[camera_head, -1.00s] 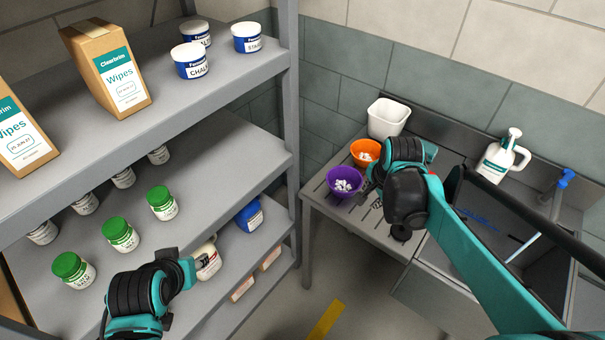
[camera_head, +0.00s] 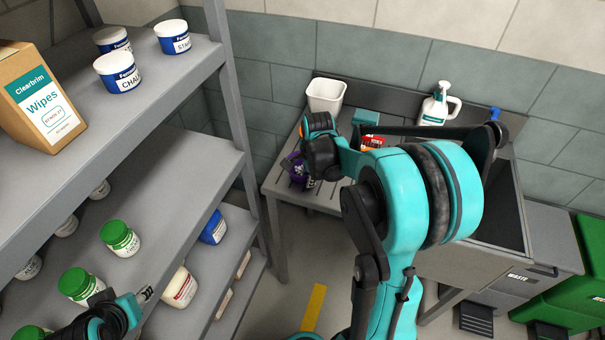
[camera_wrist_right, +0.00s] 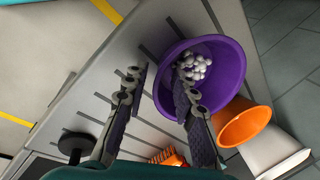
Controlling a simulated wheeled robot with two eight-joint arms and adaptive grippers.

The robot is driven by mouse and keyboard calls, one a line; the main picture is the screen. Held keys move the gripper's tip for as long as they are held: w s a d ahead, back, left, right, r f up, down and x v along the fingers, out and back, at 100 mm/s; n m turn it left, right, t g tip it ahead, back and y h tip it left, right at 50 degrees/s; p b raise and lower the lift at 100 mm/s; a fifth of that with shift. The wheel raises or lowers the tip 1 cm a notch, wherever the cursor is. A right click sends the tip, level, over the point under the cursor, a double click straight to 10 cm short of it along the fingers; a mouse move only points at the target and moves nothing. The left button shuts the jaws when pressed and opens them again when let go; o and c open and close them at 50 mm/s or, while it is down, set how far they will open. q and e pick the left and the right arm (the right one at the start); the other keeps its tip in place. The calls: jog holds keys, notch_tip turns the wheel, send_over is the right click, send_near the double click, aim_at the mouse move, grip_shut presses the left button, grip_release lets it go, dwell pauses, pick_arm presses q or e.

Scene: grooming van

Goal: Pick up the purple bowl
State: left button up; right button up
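The purple bowl (camera_wrist_right: 236,72) holds small white balls and sits on the grooved metal drainboard (camera_wrist_right: 95,95). In the head view the purple bowl (camera_head: 294,170) is mostly hidden behind my right gripper (camera_head: 300,165). In the right wrist view my right gripper (camera_wrist_right: 158,98) is open, with a clear gap between its fingers. One finger is over the bowl's inside and the other is outside, so the near rim lies between them. My left gripper (camera_head: 142,294) is by the shelf at lower left; its finger opening is unclear.
Shelving with tubs (camera_head: 120,238) stands at left.

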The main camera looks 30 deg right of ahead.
jog(key=shift+w+f, duration=0.1)
jog(key=shift+f, duration=0.2)
jog(key=shift+r, duration=0.1)
jog(key=shift+c, duration=0.3)
grip_shut()
